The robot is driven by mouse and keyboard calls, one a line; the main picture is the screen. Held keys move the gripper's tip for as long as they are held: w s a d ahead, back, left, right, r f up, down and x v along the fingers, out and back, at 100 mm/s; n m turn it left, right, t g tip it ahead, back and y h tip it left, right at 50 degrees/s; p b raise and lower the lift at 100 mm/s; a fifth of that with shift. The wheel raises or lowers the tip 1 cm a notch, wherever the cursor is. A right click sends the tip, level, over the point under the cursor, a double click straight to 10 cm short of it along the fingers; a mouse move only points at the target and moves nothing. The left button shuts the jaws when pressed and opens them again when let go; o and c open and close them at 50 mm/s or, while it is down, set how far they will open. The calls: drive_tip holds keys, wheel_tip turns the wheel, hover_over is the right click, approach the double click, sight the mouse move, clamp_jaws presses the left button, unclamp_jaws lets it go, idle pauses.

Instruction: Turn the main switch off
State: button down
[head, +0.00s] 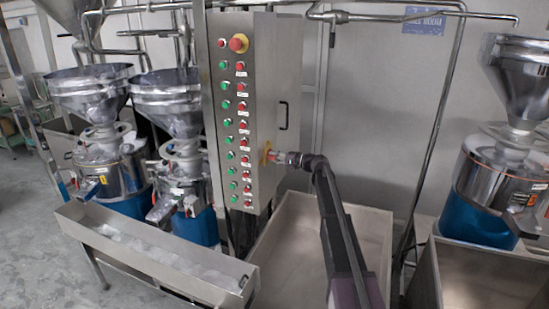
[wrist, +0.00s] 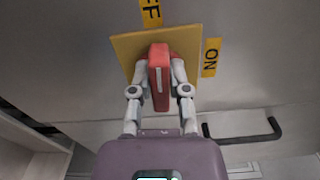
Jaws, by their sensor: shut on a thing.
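The main switch has a red handle (wrist: 158,68) on a square yellow plate (wrist: 128,48) in the wrist view. A white line runs along the handle, which stands upright in that picture. The line is roughly in line with the partly cut-off OFF label (wrist: 151,13) above the plate. The ON label (wrist: 211,57) is at the plate's right. My gripper (wrist: 159,76) is shut on the handle, one finger on each side. In the head view, the yellow plate (head: 265,154) is low on the cabinet side and my gripper (head: 276,157) reaches it from the right.
The steel control cabinet (head: 262,60) has rows of green and red buttons and a red emergency knob (head: 238,43) on its front. A black door handle (head: 284,115) sits above the switch. Grinders and a steel trough (head: 150,255) stand left; an open bin (head: 290,225) is below my arm.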

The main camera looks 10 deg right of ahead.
drive_tip(key=shift+f+n, duration=0.1)
drive_tip(key=shift+n, duration=0.4)
drive_tip(key=c, duration=0.6)
unclamp_jaws()
drive_tip(key=v, duration=1.2)
